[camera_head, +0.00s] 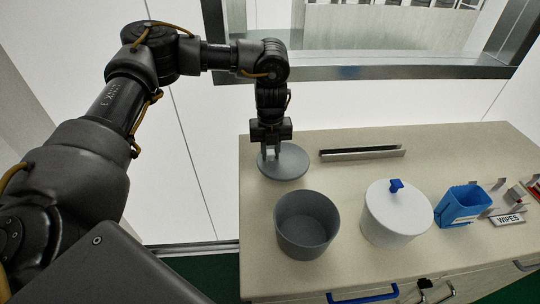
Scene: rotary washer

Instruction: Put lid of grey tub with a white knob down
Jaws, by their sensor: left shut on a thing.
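The grey lid (289,161) is a flat round disc near the back left of the counter. My right gripper is not in view.
A white tub with a blue-knobbed lid (397,215) stands right of the grey tub. A blue container (462,206) and a WIPES sign (508,219) are farther right. A slim metal bar (361,153) lies behind. The counter (450,150) is clear at the back right.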

